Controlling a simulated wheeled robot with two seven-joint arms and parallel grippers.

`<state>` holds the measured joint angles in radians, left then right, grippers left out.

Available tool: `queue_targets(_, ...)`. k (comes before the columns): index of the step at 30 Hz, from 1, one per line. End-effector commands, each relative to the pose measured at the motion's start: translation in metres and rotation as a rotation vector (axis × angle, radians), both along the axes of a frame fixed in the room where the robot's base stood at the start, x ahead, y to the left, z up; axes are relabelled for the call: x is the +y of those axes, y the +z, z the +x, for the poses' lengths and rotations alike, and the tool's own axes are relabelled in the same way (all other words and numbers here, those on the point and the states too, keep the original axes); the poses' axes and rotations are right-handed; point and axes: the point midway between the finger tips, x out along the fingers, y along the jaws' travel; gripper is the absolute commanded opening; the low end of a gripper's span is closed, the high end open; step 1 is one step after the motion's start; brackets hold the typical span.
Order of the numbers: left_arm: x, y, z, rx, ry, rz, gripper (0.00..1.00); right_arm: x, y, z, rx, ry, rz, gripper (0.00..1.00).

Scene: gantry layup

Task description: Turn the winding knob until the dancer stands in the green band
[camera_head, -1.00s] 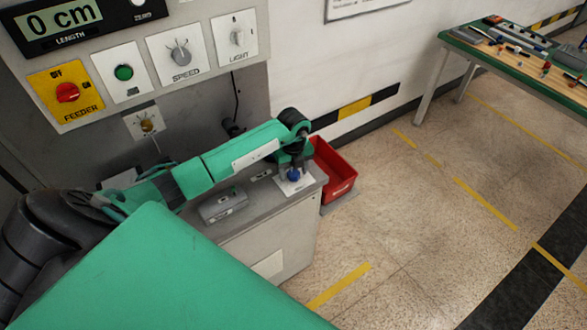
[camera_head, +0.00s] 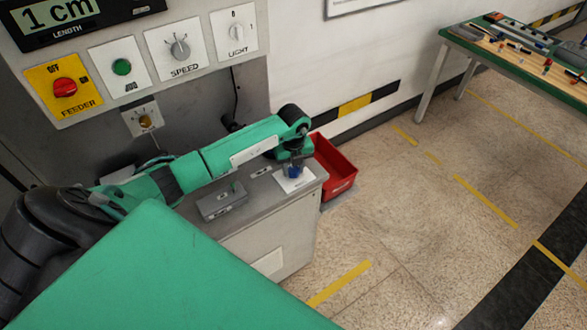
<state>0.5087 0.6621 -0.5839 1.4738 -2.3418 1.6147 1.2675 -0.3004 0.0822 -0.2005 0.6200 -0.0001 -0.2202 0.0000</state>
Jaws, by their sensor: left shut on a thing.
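The blue winding knob (camera_head: 292,172) sits on a white plate (camera_head: 296,182) at the right end of the grey ledge. My left gripper (camera_head: 294,163) points down over the knob and is shut on it; its fingers are small and partly hidden in this view. My right gripper is not in view.
A panel above the ledge carries the red feeder switch (camera_head: 65,87), a green button (camera_head: 122,67), the speed dial (camera_head: 180,48) and the light switch (camera_head: 237,32). A red bin (camera_head: 334,166) stands beside the cabinet. A workbench with tools (camera_head: 520,50) is at the top right.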

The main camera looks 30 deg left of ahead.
Motion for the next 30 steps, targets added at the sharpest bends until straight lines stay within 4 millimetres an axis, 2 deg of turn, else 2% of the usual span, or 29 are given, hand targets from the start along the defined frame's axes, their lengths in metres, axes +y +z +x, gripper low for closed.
queue_targets(30, 0.002, -0.003, 0.001, -0.003, -0.919, 0.003, 0.13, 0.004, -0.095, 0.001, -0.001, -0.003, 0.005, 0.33)
